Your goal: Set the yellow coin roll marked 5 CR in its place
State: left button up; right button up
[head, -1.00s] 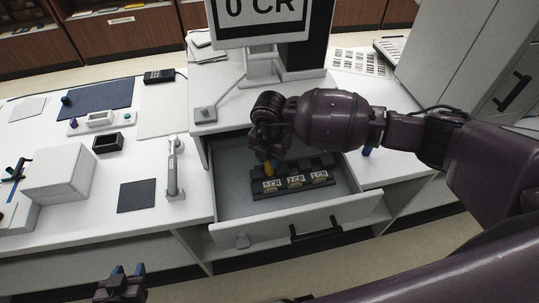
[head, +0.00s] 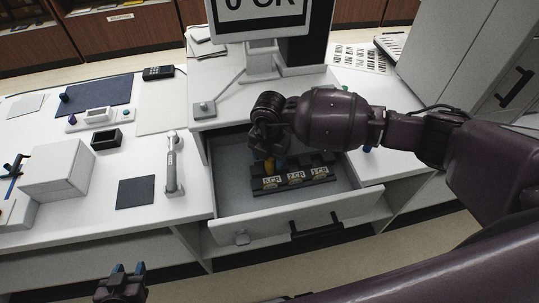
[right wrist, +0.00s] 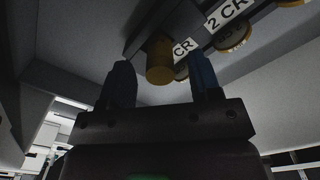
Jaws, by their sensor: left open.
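The yellow coin roll (head: 269,165) is at the left part of a dark rack (head: 258,187) in the open drawer, by the 5 CR label. In the right wrist view the yellow roll (right wrist: 160,62) stands between the two blue fingers of my right gripper (right wrist: 163,80), with a gap on each side. The gripper is open around it. In the head view my right gripper (head: 268,150) is above the rack and partly hides the roll. The roll's lower end and its seating are hard to see. My left gripper (head: 128,268) is open and empty at the bottom left.
The rack has 5 CR, 2 CR and 1 CR labels. The grey drawer (head: 237,205) has free floor around the rack. A monitor (head: 262,20) stands behind it. A white box (head: 55,172), a dark mat (head: 136,192) and a handheld scanner (head: 172,165) are on the left counter.

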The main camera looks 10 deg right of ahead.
notch_tip(320, 180, up, 11)
dwell(0.8)
jog(key=shift+f, duration=0.1)
